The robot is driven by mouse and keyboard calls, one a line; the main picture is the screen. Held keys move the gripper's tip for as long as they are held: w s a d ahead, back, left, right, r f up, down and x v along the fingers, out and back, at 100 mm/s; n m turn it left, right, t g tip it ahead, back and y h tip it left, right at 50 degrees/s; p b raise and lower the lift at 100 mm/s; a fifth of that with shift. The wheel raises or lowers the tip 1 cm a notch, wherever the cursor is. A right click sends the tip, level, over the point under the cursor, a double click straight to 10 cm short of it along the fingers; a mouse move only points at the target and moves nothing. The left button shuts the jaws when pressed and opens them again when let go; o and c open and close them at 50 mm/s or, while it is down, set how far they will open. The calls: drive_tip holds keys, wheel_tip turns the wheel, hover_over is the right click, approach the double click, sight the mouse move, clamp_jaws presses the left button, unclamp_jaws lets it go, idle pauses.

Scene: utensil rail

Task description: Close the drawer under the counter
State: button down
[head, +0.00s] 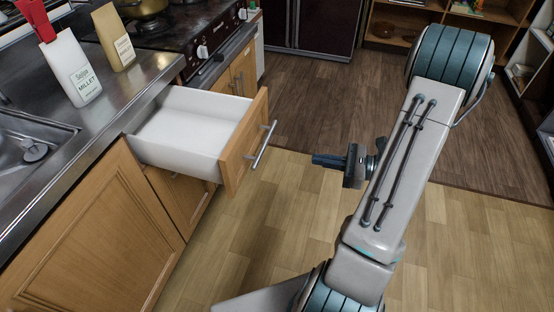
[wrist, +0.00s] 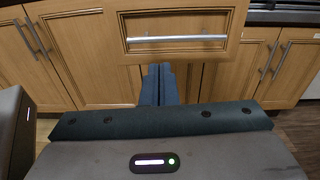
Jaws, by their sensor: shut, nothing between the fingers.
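The drawer (head: 190,130) under the counter is pulled well out in the head view. Its white inside is empty, and its wooden front (head: 246,142) carries a horizontal metal bar handle (head: 264,145). My gripper (head: 318,160) is to the right of the drawer front, apart from it, with its fingers pointing left towards it. In the wrist view the drawer front (wrist: 180,22) and its handle (wrist: 178,39) are ahead, and my shut fingers (wrist: 158,72) show below the handle, empty.
The counter (head: 110,120) holds a millet packet (head: 83,82), another packet (head: 118,42) and a sink (head: 30,145). A stove (head: 175,25) with a pot is behind. Wooden cupboards (head: 90,235) lie below the counter. The floor (head: 270,225) right of the drawer is clear. Shelves (head: 450,25) stand at the back right.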

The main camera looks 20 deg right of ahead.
sight(266, 146)
drive_tip(key=shift+m+t, duration=0.6)
drive_tip(key=x, duration=0.4)
drive_tip(key=f+b+x, duration=0.1)
drive_tip(key=x, duration=0.3)
drive_tip(key=w+b+x, duration=0.1)
drive_tip(key=x, duration=0.3)
drive_tip(key=shift+w+d+f, duration=0.1)
drive_tip(key=shift+w+f, duration=0.2)
drive_tip(key=shift+f, duration=0.1)
